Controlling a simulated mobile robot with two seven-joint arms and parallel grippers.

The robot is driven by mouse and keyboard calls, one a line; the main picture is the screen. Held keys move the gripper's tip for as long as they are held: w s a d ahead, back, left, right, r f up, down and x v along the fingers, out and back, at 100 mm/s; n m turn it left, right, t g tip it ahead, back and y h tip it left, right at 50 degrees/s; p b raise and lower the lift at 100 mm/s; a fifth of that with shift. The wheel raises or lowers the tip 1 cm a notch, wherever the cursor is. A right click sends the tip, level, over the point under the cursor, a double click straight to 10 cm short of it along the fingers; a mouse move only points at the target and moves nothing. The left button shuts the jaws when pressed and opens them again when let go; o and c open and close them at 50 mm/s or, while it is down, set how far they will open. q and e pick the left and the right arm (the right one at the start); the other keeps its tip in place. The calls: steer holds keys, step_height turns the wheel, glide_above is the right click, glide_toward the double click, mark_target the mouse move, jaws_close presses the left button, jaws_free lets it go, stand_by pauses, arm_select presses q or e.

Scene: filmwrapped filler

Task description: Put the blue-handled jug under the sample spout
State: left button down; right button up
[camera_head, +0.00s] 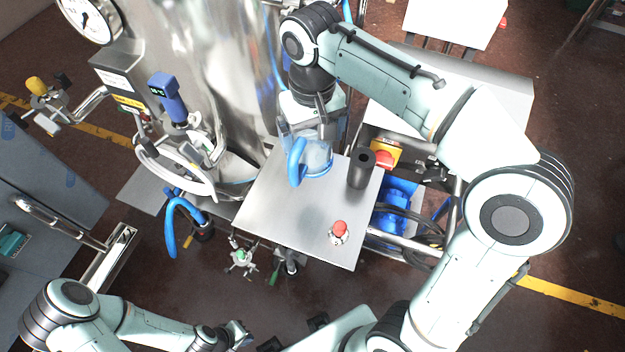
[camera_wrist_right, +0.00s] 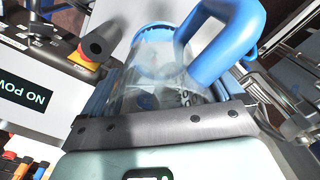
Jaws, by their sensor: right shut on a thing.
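The clear jug (camera_head: 319,153) with its blue handle (camera_head: 297,162) is at the far part of a small steel table (camera_head: 290,215). My right gripper (camera_head: 308,122) comes down from above and is shut on the jug. In the right wrist view the jug (camera_wrist_right: 150,80) sits between the fingers, with its handle (camera_wrist_right: 235,40) to the upper right. I cannot tell whether the jug's base touches the table. My left gripper (camera_head: 238,337) is low in the head view, away from the jug; its jaw opening is unclear. I cannot pick out the sample spout for certain.
A black cylinder (camera_head: 361,168) stands right of the jug. A small red-topped item (camera_head: 339,231) is near the table's front right. A steel tank (camera_head: 220,70) rises behind left, with a pale hose (camera_head: 175,178). The table's front left is clear.

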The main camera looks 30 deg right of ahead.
arm_select(q)
steer(key=shift+s+f+b, duration=0.55)
steer(key=shift+f+b, duration=0.05)
steer(key=shift+f, duration=0.3)
steer(key=shift+s+f+b, duration=0.5)
steer(key=shift+f+b, duration=0.05)
steer(key=shift+f, duration=0.3)
arm_select(e)
steer(key=shift+f, duration=7.7)
steer(key=shift+f, duration=0.2)
steer(key=o, duration=0.7)
arm_select(q)
steer(key=shift+f, duration=0.1)
arm_select(e)
steer(key=shift+o, duration=0.2)
steer(key=shift+r, duration=0.1)
